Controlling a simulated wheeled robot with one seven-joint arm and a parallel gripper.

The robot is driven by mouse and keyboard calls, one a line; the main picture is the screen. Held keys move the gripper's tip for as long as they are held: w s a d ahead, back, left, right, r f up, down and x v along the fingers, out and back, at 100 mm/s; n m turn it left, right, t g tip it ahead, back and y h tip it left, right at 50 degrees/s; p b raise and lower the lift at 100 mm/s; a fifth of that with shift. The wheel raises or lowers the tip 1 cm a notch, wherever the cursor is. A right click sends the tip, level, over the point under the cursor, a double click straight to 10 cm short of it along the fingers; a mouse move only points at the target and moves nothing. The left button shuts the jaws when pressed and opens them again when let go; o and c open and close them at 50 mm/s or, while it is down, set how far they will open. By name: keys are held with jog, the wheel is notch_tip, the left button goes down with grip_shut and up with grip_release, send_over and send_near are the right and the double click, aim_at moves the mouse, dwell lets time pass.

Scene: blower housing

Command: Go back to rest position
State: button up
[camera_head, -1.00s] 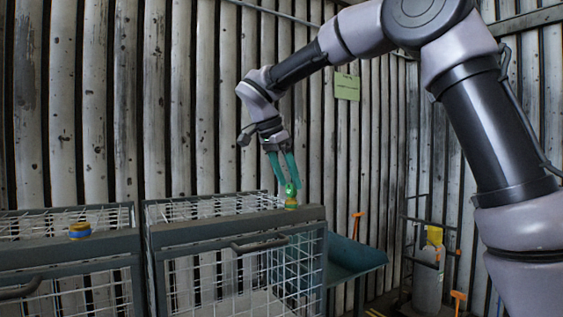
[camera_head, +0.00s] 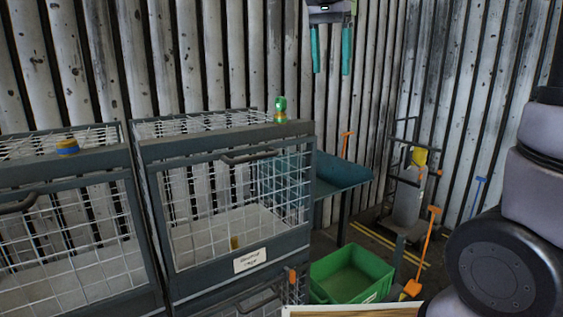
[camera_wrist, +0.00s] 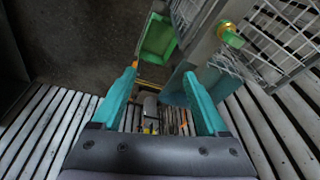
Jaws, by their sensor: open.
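My gripper (camera_head: 331,50) hangs at the top of the head view with its two teal fingers apart, open and empty. It is above and to the right of the green object with a yellow base (camera_head: 281,109), which stands upright on the top frame of the right wire cage (camera_head: 225,137). In the wrist view the open fingers (camera_wrist: 164,95) have nothing between them at the tips. The green and yellow object (camera_wrist: 231,36) shows at the upper right there, apart from the fingers.
A blue and yellow round item (camera_head: 67,147) sits on the left cage (camera_head: 70,215). A green bin (camera_head: 350,274), a blue-green sloped tray (camera_head: 340,178) and a hand truck with a grey cylinder (camera_head: 407,195) stand to the right. The corrugated wall is behind.

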jog(key=s+d+f+n+t+y, duration=0.1)
jog(key=s+d+f+t, duration=0.1)
jog(key=s+d+f, duration=0.2)
jog(key=s+d+f+n+t+y, duration=0.2)
jog(key=s+d+f, duration=0.2)
jog(key=s+d, duration=0.5)
jog(key=shift+d+f+t, duration=0.3)
jog(key=shift+d+f, duration=0.05)
jog(key=shift+d, duration=0.05)
